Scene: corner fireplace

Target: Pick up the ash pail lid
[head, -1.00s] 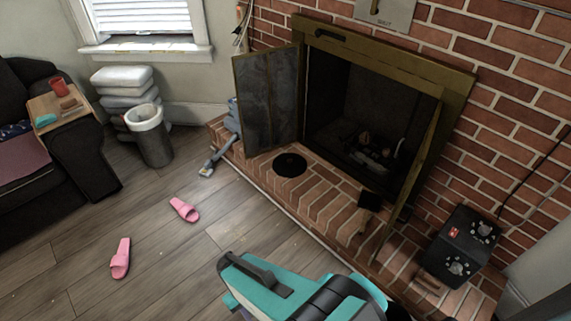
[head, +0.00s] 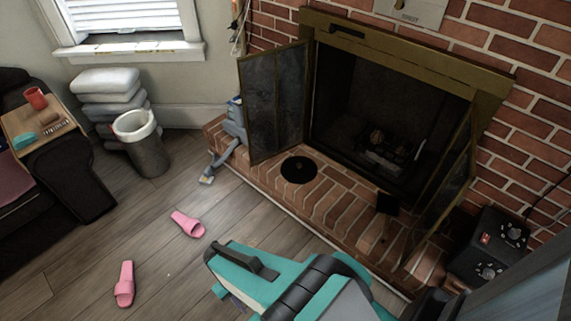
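A round black disc with a small knob in its middle, which looks like the ash pail lid (head: 299,171), lies flat on the brick hearth (head: 345,208) in the head view. It is in front of the open left fireplace door and nothing covers it. My teal and black arm shows at the bottom centre, nearer the camera than the hearth. No gripper fingers can be made out, so I cannot see whether they are open or shut. The arm appears apart from the lid.
The fireplace doors (head: 273,103) stand open. A dark brush-like item (head: 387,204) lies right of the lid; a black box with dials (head: 487,247) sits farther right. Pink slippers (head: 187,224) and a grey bin (head: 147,155) are on the floor. Floor left of the hearth is mostly clear.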

